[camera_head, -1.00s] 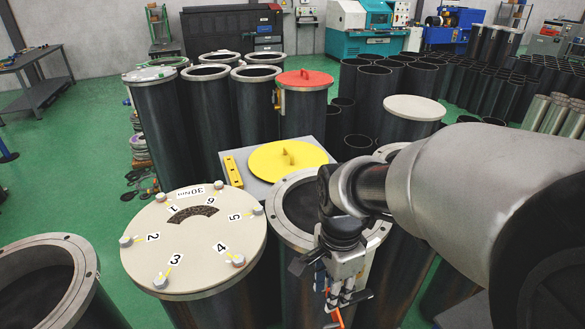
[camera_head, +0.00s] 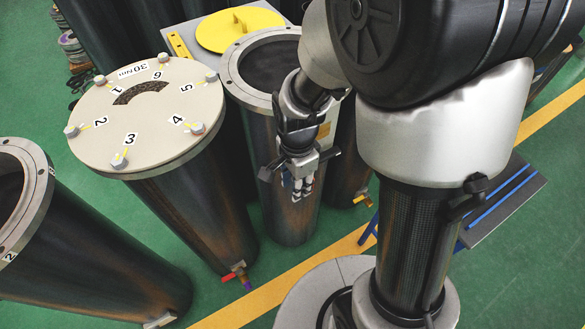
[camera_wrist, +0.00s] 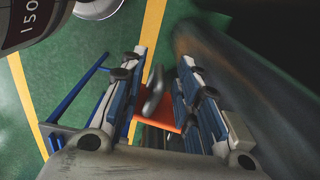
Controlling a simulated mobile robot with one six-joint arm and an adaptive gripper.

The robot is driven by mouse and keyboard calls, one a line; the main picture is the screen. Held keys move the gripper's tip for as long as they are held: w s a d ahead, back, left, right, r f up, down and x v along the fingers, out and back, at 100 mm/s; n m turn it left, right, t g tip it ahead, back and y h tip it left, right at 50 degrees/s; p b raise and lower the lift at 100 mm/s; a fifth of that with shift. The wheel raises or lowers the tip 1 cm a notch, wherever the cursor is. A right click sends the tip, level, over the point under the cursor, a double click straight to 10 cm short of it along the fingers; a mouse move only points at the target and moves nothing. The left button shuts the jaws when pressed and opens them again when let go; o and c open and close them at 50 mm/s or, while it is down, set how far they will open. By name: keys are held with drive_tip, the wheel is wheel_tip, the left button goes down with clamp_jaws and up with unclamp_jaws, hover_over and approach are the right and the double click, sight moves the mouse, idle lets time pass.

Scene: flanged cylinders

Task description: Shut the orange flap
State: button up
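In the wrist view an orange piece (camera_wrist: 168,122), seemingly the flap, shows between and beyond my fingers. A grey lever-like part (camera_wrist: 153,92) stands in front of it. My gripper (camera_wrist: 163,60) is open, with one finger on each side of these parts. I cannot tell whether a finger touches them. In the head view my gripper (camera_head: 298,194) hangs in front of the dark side of an open flanged cylinder (camera_head: 270,140), pointing down. The orange piece is hidden from the head view, so whether it is open or shut is unclear.
A lidded cylinder (camera_head: 150,110) with numbered bolts stands left of the gripper, with a red-handled valve (camera_head: 235,273) at its foot. An open cylinder (camera_head: 35,210) is at far left. A yellow line (camera_head: 270,295) crosses the green floor.

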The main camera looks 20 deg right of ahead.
drive_tip(key=shift+f, duration=0.35)
drive_tip(key=shift+c, duration=0.4)
clamp_jaws()
drive_tip(key=shift+w+r, duration=0.1)
